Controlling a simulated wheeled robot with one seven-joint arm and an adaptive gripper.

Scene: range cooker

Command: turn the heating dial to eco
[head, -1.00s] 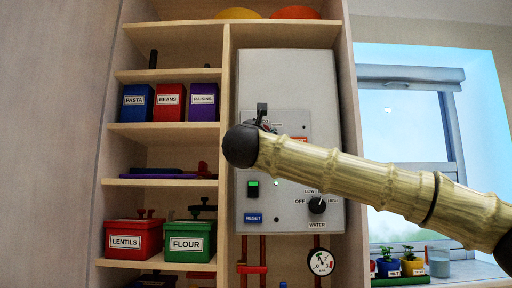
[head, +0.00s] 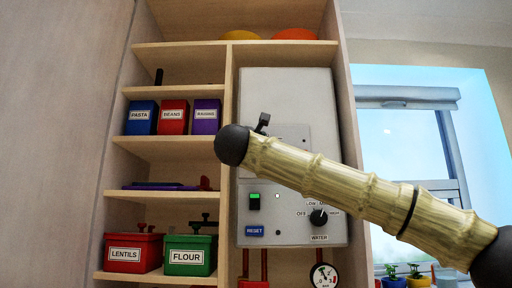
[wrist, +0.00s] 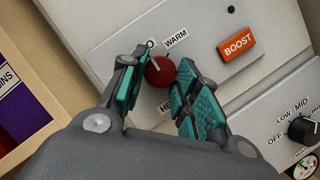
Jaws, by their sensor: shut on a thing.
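The heating dial (wrist: 160,71) is a round red knob on the white panel in the wrist view. No "eco" word is readable. My gripper (wrist: 158,82) has its teal-padded fingers on either side of the dial and is shut on it. In the head view my arm covers the dial, and only a small dark part of the gripper shows above the arm.
An orange BOOST button (wrist: 237,46) is right of the dial. The black water dial (head: 319,217), green-lit switch (head: 254,202) and blue RESET button (head: 254,231) are lower on the boiler (head: 285,85). Shelves with labelled boxes stand left, close to the gripper; a window is right.

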